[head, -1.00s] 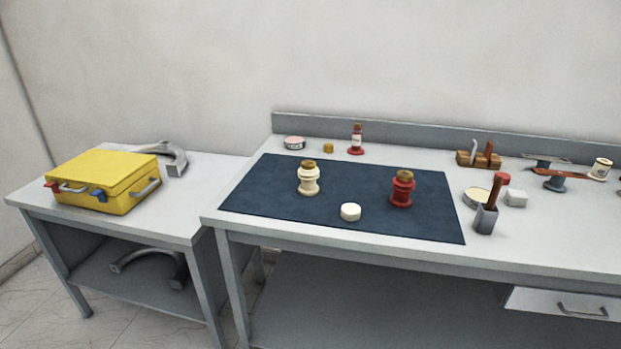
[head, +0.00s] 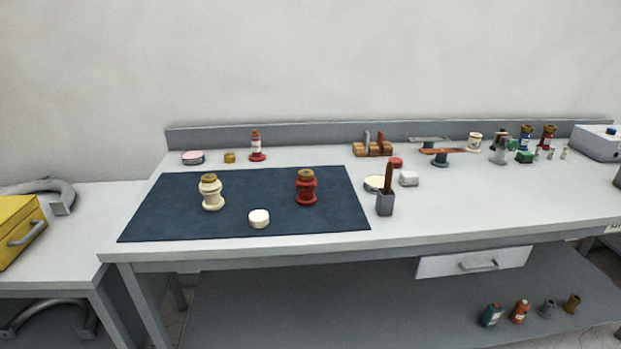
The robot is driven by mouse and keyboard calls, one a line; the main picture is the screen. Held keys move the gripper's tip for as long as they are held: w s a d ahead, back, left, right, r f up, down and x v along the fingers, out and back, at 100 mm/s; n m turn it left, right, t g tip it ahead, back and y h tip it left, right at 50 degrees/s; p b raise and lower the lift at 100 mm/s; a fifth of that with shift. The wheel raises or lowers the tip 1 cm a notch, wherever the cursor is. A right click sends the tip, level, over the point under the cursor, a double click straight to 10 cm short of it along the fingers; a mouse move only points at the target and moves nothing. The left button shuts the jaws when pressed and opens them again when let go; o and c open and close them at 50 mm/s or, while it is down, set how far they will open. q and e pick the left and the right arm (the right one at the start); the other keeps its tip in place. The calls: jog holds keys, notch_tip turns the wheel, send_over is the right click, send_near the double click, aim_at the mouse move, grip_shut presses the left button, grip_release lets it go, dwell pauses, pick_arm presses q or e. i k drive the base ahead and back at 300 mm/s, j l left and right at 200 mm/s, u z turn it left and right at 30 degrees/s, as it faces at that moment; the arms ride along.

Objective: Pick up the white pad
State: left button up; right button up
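A round white pad-like disc (head: 259,219) lies on the front part of the dark blue mat (head: 160,215) in the head view. I cannot tell for sure which of the two is the white pad. A cream bushing (head: 210,193) and a red bushing (head: 306,188) stand upright on the mat behind the disc. Neither of my grippers is in view.
A shallow round dish (head: 376,184) sits beside the white block. A wooden rack (head: 373,150), a red bottle (head: 257,147) and several small parts line the back of the bench (head: 450,212). A yellow case (head: 20,228) is on the left table.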

aim_at(410, 179)
jog(key=i+l+u, duration=0.25)
jog(key=l, duration=0.35)
jog(key=l+u, duration=0.2)
jog(key=l, duration=0.4)
jog(key=i+l+u, duration=0.1)
jog(key=l+u, duration=0.15)
jog(key=l, duration=0.35)
